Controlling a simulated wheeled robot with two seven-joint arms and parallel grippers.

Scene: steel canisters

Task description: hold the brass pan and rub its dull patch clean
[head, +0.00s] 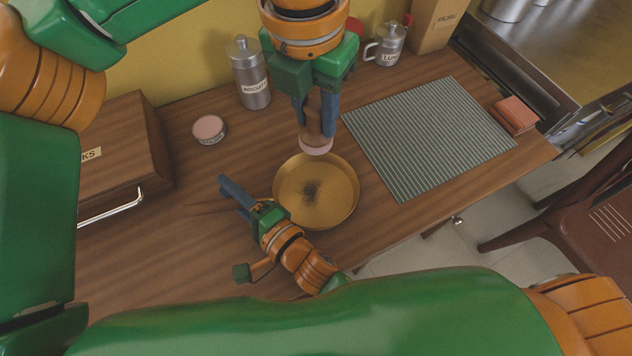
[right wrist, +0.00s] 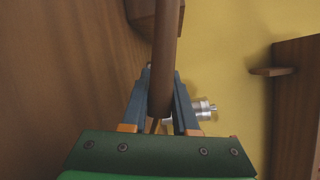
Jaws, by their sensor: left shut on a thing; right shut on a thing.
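The round brass pan (head: 335,207) lies on the wooden counter with a dark dull patch (head: 312,191) near its middle. My left gripper (head: 314,128) points down over the pan's far edge. It is shut on a brown-topped pad (head: 316,146) with a pale pinkish underside. I cannot tell whether the pad touches the pan. My right gripper (head: 237,192) lies low at the pan's left side, pointing left. In the right wrist view a brown bar-like handle (right wrist: 168,45) is between its fingers; its join to the pan is hidden.
A round tin (head: 209,130) with a pink top and a labelled steel canister (head: 249,75) stand behind. A wooden box (head: 118,150) is at left. A ribbed mat (head: 430,135), a steel jug (head: 386,45) and a reddish block (head: 516,114) are at right.

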